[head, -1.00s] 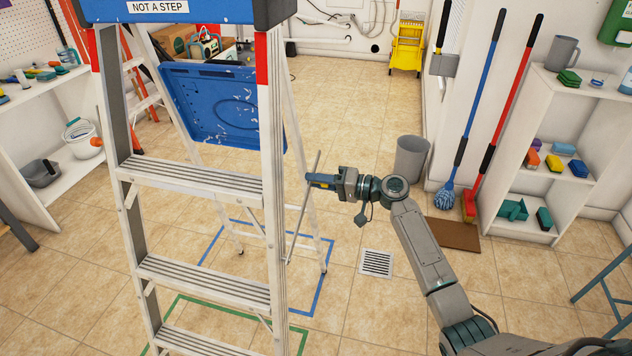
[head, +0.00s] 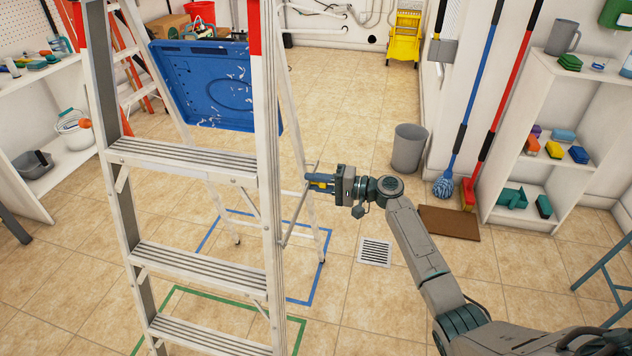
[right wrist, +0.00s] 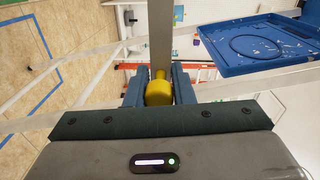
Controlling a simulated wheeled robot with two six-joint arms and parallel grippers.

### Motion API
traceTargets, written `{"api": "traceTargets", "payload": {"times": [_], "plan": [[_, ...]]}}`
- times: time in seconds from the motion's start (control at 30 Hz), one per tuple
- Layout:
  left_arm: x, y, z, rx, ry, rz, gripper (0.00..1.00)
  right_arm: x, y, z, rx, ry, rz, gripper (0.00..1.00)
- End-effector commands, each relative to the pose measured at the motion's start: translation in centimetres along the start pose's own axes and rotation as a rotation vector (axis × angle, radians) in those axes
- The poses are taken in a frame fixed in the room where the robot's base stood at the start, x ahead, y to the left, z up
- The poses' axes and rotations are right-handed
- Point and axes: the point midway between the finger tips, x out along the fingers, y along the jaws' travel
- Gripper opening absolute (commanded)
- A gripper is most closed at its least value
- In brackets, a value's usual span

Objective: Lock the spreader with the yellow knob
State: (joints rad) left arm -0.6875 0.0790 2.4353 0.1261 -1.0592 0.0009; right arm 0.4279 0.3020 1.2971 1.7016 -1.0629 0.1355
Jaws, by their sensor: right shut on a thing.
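The stepladder (head: 185,160) stands open at left centre in the head view. A thin metal spreader bar (head: 294,222) slants beside its right rail, with its upper end near my right gripper (head: 312,181). In the right wrist view the yellow knob (right wrist: 158,91) sits between the two blue fingers of my right gripper (right wrist: 159,82), which are shut on it. A grey bar (right wrist: 160,35) runs away just beyond the knob. In the head view only a little yellow shows at the fingers. Whether the spreader is locked cannot be told. My left gripper is out of view.
A blue tray (head: 205,85) hangs between the ladder's front and rear legs. Blue and green tape outlines (head: 309,285) mark the floor around its feet. A grey bin (head: 408,148), mops and a shelf (head: 550,130) stand at right. Open tile floor lies around a drain grate (head: 375,252).

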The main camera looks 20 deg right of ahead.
Motion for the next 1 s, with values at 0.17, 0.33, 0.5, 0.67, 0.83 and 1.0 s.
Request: {"api": "traceTargets", "payload": {"times": [0.17,0.33,0.5,0.67,0.83,1.0], "plan": [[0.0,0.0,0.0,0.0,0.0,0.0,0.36,-0.1,0.7,0.2,0.005,-0.002,0.01,0.0],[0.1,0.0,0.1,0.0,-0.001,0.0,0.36,-0.1,0.7,0.2,0.005,-0.002,0.009,0.43],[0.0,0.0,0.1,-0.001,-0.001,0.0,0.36,-0.1,0.5,0.1,0.003,-0.002,0.006,0.43],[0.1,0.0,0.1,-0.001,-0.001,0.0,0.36,-0.4,0.4,0.1,0.002,-0.001,0.006,0.43],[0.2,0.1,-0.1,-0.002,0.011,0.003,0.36,-2.7,0.5,0.1,0.001,0.0,0.009,0.43],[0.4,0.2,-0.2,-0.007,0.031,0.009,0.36,-6.3,0.6,0.1,0.001,-0.001,0.01,0.43]]}}
